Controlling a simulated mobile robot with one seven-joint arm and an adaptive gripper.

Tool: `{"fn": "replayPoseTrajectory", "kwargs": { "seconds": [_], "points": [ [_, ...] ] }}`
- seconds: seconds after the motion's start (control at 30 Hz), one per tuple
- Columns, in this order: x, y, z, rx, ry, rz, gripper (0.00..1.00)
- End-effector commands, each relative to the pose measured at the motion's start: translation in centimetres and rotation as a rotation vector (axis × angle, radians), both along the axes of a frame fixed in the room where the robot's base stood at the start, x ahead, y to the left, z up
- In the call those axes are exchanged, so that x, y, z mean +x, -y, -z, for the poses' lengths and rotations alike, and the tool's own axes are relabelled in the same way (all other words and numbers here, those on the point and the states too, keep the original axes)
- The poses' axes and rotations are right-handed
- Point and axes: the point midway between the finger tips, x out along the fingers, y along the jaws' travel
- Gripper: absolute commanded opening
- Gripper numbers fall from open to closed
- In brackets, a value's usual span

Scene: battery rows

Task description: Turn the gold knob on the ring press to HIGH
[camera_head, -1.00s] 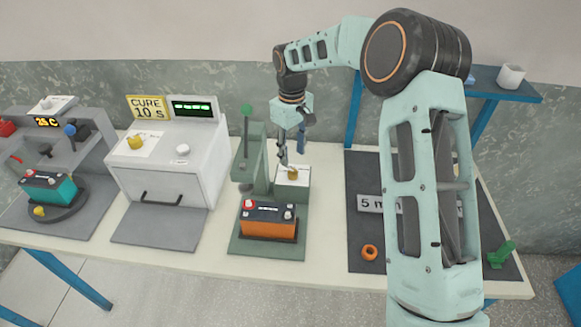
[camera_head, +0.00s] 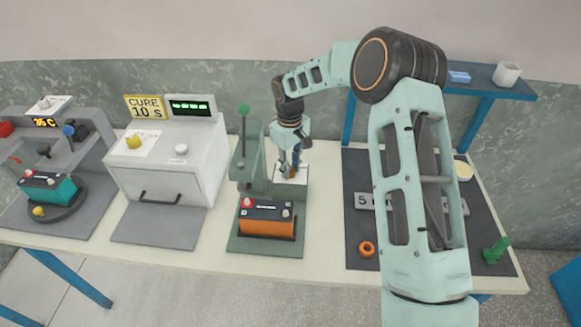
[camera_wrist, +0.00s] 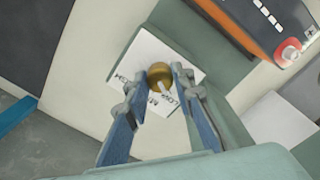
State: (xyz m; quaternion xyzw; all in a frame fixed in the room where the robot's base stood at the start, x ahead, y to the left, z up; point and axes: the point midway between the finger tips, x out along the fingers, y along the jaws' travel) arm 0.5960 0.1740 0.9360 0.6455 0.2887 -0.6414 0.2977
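The ring press (camera_head: 255,165) is green and stands mid-table, with a white label plate (camera_wrist: 150,50) at its right side. The gold knob (camera_wrist: 160,76) is on this plate, and its white pointer faces the LOW mark in the wrist view. MED is beside LOW, and the third mark further left is hard to read. My gripper (camera_wrist: 161,74) is down at the knob with one fingertip on each side of it. The fingertips are very close to the knob; I cannot tell whether they press on it. In the head view my gripper (camera_head: 291,172) mostly hides the knob.
An orange battery (camera_head: 266,222) sits on the press base, just in front of the plate. The white curing oven (camera_head: 165,165) stands to the left. A dark mat (camera_head: 362,225) with an orange ring (camera_head: 367,249) lies to the right, under a blue shelf (camera_head: 500,85).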

Motion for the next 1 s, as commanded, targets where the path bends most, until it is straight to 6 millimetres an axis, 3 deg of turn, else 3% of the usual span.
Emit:
{"fn": "replayPoseTrajectory", "kwargs": {
  "seconds": [0.17, 0.57, 1.0],
  "points": [
    [-0.01, -0.01, -0.03, 0.0, 0.0, 0.0, 0.0],
    [0.02, -0.02, 0.12, -0.001, 0.001, 0.082, 0.0],
    [0.06, -0.07, 0.18, 0.0, 0.002, 0.45, 0.0]
  ]
}}
